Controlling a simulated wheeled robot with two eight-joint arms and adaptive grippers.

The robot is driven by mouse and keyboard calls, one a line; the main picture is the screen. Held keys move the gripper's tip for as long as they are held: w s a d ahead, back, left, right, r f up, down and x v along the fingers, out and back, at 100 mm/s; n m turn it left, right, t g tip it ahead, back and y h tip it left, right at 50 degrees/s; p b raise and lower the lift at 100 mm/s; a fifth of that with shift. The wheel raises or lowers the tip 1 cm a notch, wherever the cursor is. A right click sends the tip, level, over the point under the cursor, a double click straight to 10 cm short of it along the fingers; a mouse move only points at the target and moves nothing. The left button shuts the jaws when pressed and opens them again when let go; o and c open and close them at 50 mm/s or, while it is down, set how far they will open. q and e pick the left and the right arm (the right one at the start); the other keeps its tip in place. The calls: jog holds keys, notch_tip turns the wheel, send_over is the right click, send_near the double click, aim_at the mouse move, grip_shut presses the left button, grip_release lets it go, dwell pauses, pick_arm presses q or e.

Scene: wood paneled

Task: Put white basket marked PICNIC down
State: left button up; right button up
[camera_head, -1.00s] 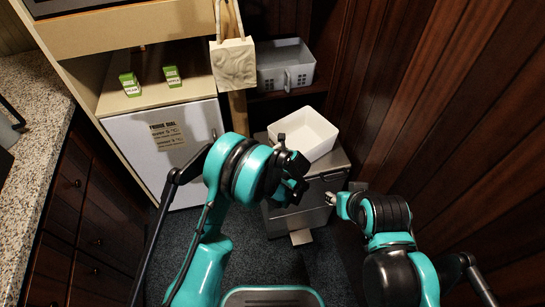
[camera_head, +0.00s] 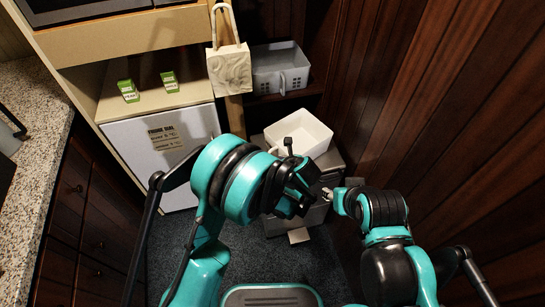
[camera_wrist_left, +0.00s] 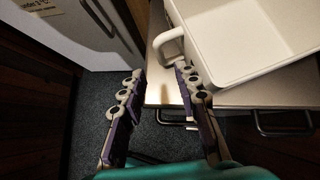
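A white open basket (camera_head: 301,131) sits on top of a grey cabinet in the head view. Its rim and side handle also show in the left wrist view (camera_wrist_left: 230,80). No PICNIC lettering is readable. My left gripper (camera_head: 294,183) is in front of the basket. In the left wrist view its fingers (camera_wrist_left: 160,88) are spread apart with nothing between them, and the basket's handle lies just beyond the fingertips. The right finger is close to the basket's side; I cannot tell whether they touch. My right gripper (camera_head: 331,194) is near the cabinet front, its fingers too small to judge.
The grey cabinet (camera_wrist_left: 260,90) has bar handles. A grey basket (camera_head: 280,75) stands on a shelf behind. A hanging bag (camera_head: 230,70), two green cartons (camera_head: 128,90) and a white fridge (camera_head: 160,145) are at left. Wood panelling (camera_head: 430,90) closes the right side.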

pick_arm(q)
jog(key=s+a+r+n+g+h, duration=0.1)
jog(key=s+a+r+n, duration=0.4)
jog(key=a+r+n, duration=0.25)
jog(key=s+a+r+n+g+h, duration=0.1)
jog(key=s+a+r+n, duration=0.3)
jog(key=a+r+n, duration=0.3)
jog(key=s+a+r+n, duration=0.2)
jog(key=s+a+n, duration=0.1)
jog(key=s+n, duration=0.4)
jog(key=s+a+r+n+t+h, duration=0.1)
jog(key=s+a+r+n, duration=0.1)
jog(key=s+n, duration=0.5)
jog(key=shift+s+a+r+n+h, duration=0.15)
jog(key=shift+a+r+n+h, duration=0.15)
jog(key=shift+a+n, duration=0.75)
